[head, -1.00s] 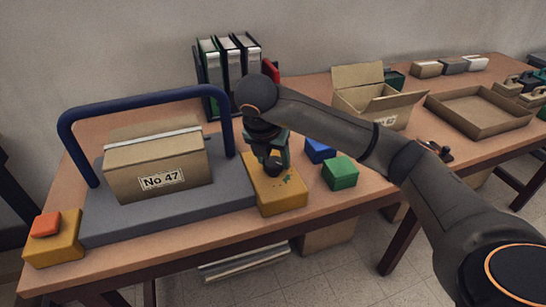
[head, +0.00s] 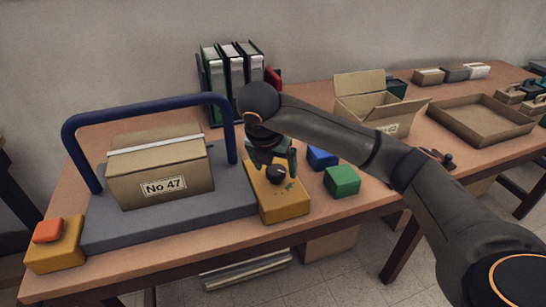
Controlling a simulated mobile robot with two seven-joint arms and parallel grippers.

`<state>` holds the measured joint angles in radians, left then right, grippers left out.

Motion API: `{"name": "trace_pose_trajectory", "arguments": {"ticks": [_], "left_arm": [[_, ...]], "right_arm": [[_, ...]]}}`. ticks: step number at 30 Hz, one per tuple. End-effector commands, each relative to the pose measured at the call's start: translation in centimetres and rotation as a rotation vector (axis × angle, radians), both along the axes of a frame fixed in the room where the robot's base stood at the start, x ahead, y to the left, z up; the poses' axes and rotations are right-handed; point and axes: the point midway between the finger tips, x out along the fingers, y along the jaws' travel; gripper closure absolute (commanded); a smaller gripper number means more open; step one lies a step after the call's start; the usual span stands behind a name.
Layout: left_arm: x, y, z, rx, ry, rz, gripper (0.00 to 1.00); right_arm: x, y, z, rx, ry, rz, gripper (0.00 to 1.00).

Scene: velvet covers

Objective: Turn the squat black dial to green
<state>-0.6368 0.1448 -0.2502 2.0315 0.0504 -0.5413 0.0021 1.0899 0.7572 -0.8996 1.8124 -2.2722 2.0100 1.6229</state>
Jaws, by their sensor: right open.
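The squat black dial (head: 276,175) sits on top of a yellow box (head: 284,208) near the table's front edge, right of the grey platform. Small green marks show on the box top beside the dial. My right gripper (head: 273,164) is over the box, its fingers apart with the dial showing between and just below them. I cannot tell whether a finger touches the dial. Part of the box top is hidden behind the gripper. My left gripper is not in view.
A cardboard box marked No 47 (head: 160,178) stands on the grey platform (head: 165,220) under a blue bar (head: 150,106). A yellow box with an orange button (head: 48,231) is at left. Green (head: 342,181) and blue blocks (head: 321,157) lie right of the dial box.

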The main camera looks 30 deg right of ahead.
Motion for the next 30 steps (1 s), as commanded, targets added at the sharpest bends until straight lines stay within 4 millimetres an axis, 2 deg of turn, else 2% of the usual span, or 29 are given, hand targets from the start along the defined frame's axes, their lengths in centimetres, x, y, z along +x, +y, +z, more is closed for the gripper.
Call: {"name": "trace_pose_trajectory", "arguments": {"ticks": [9,15,21,30], "left_arm": [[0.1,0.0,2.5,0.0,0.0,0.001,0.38],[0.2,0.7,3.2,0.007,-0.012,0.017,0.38],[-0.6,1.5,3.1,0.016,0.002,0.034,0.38],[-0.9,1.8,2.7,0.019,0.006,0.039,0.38]], "right_arm": [[-1.1,1.5,5.7,-0.003,-0.008,0.0,0.11],[-2.0,2.7,9.0,-0.002,-0.006,0.002,0.11],[-2.6,3.4,10.9,0.0,-0.004,0.0,0.11],[-2.9,3.7,11.4,0.001,-0.001,-0.001,0.11]]}}
